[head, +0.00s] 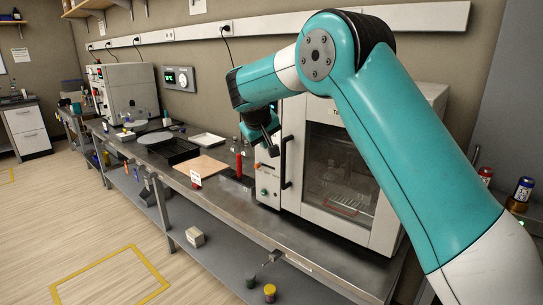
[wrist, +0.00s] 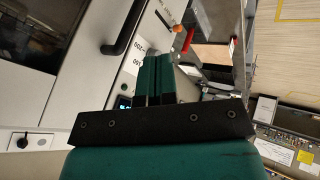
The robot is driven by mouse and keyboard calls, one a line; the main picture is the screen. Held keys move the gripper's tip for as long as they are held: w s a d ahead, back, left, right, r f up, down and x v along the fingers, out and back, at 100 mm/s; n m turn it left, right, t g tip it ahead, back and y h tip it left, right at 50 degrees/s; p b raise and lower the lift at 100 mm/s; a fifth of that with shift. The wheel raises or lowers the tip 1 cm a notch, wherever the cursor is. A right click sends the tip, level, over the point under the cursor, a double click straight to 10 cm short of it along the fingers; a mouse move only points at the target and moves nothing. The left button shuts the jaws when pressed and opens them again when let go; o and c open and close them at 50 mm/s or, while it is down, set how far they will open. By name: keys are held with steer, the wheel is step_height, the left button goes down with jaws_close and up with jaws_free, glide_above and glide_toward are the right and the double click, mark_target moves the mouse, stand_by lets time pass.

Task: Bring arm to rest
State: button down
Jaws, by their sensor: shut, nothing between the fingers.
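My teal arm reaches across the head view from the lower right, bent at the elbow. My gripper (head: 272,150) hangs at its end, in front of the left side of a white oven-like cabinet (head: 350,235). In the wrist view my gripper (wrist: 155,60) has its two teal fingers side by side, shut and empty. The cabinet's front and dark handle (wrist: 122,30) show beside the fingers there. I cannot tell how far the fingertips are from the cabinet.
The steel bench (head: 320,258) runs along the wall. It carries a red bottle (head: 239,166), a tan board (head: 202,168), a black tray (head: 172,153) and a white tray (head: 208,139). Cans (head: 523,188) stand at the right. The floor (head: 60,215) at left is largely clear.

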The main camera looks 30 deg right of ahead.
steer(key=s+a+r+n+g+y, duration=0.1)
steer(key=s+a+y, duration=0.1)
steer(key=s+a, duration=0.35)
steer(key=s+a+r+n+y, duration=0.1)
steer(key=s+a+n+y, duration=0.15)
steer(key=s, duration=0.65)
steer(key=s+a+g+y, duration=0.1)
steer(key=s+a, duration=0.3)
steer(key=s, duration=0.3)
steer(key=s+a+f+n+g+y, duration=0.1)
steer(key=s+a, duration=0.1)
steer(key=s, duration=0.9)
steer(key=s+a+f+n+g+y, duration=0.1)
steer(key=s+a+g+y, duration=0.1)
steer(key=s, duration=0.9)
steer(key=shift+s+a+f+n, duration=0.15)
steer(key=shift+a+n, duration=0.2)
steer(key=shift+a, duration=0.5)
steer(key=shift+a+y, duration=0.1)
steer(key=shift+y, duration=0.15)
